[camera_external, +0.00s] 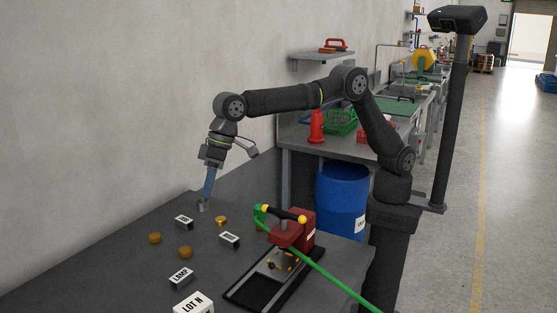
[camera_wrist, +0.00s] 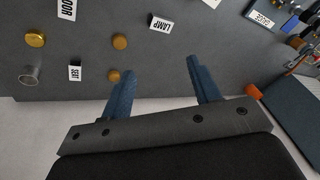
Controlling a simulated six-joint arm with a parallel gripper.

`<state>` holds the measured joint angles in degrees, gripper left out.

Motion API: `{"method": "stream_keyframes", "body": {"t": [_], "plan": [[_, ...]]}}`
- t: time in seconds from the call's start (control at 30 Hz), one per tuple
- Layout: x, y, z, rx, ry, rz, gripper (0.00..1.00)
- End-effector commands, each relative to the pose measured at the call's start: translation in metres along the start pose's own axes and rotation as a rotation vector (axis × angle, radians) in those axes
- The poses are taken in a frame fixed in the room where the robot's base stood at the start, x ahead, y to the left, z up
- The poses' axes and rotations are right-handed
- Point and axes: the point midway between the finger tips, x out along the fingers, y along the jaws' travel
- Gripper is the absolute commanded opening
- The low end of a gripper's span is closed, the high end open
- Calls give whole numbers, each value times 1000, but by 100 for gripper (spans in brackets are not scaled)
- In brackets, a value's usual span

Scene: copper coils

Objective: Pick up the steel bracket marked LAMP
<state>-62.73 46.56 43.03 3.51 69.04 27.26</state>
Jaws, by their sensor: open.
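The steel bracket marked LAMP (camera_external: 181,278) stands on the dark table towards the front, with its white label readable. In the wrist view the LAMP bracket (camera_wrist: 160,24) is near the top centre, apart from the fingers and beyond their tips. My gripper (camera_external: 206,190) is above the back part of the table, well away from the LAMP bracket. In the wrist view my gripper (camera_wrist: 160,66) has two blue fingers spread wide, with only bare table between the tips.
Other labelled brackets stand nearby, one marked DOOR (camera_wrist: 68,8) and another small one (camera_wrist: 74,72). Several copper coils (camera_external: 185,252) lie among them. A LOT N block (camera_external: 193,303) is at the front. A red press (camera_external: 292,233) with a dark tray stands right.

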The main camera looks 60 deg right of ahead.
Motion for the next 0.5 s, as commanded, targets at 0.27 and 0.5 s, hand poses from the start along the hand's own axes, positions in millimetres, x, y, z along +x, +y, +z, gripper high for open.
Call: {"method": "stream_keyframes", "body": {"t": [0.27,0.5], "plan": [[46,19,-6,-495,-28,-55,56],[72,31,-9,-815,-25,-98,56]]}}
